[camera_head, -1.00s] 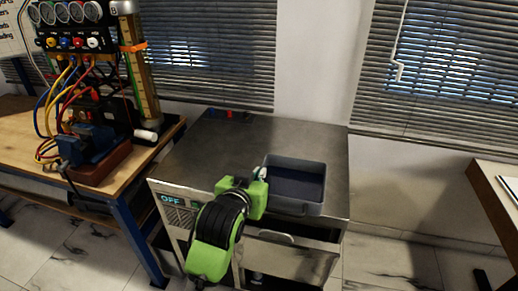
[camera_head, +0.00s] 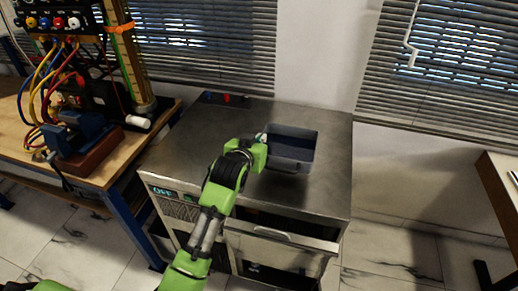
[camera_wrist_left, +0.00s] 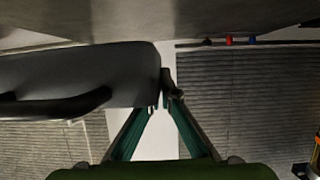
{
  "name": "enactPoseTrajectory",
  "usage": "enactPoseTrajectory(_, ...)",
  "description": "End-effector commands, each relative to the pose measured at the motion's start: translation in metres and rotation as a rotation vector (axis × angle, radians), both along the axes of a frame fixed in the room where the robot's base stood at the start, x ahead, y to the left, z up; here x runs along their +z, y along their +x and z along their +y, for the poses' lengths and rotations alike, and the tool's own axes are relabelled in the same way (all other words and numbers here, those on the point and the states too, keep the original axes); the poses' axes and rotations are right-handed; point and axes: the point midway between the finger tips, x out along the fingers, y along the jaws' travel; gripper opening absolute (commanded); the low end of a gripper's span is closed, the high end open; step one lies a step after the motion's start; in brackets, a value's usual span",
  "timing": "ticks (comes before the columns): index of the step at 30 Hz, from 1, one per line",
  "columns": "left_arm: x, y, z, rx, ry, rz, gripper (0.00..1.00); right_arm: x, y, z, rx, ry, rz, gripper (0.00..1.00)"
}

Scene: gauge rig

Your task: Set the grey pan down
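The grey pan (camera_head: 294,160) is an open rectangular tray over the right part of the steel top (camera_head: 205,150) of a cabinet. My left gripper (camera_head: 262,143) is at the pan's left side. In the left wrist view my left gripper (camera_wrist_left: 166,96) has its fingertips together at the end of the pan (camera_wrist_left: 120,72), gripping its edge. That view looks upside down, with the steel top (camera_wrist_left: 130,18) above. The pan seems level and slightly off the surface; the exact gap is hidden. My right gripper is not in view.
The cabinet's front has an "OFF" display (camera_head: 162,190) and a partly open drawer (camera_head: 280,240). Small red and blue parts (camera_head: 227,98) sit at the back edge. A wooden bench (camera_head: 120,160) with cabled equipment stands left. The steel top left of the pan is clear.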

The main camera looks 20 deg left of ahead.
Motion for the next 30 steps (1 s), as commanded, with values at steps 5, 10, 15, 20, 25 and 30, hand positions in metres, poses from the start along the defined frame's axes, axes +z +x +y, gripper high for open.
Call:
enactPoseTrajectory(5,-0.028,0.021,0.008,0.001,-0.001,0.001,0.0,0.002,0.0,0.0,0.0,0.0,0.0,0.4)
enactPoseTrajectory(10,-0.039,0.03,0.011,-0.001,-0.001,0.0,0.0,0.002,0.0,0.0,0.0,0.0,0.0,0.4)
enactPoseTrajectory(15,-0.05,0.037,0.014,0.0,-0.001,0.001,0.0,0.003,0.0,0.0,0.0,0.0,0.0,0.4)
enactPoseTrajectory(20,-0.073,0.035,0.013,0.001,-0.002,0.003,0.0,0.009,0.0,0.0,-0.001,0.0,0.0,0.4)
enactPoseTrajectory(25,-0.078,0.036,0.013,-0.001,-0.001,-0.001,0.0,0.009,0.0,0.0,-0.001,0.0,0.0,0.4)
enactPoseTrajectory(30,-0.078,0.036,0.013,-0.001,-0.001,-0.001,0.0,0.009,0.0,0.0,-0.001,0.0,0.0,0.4)
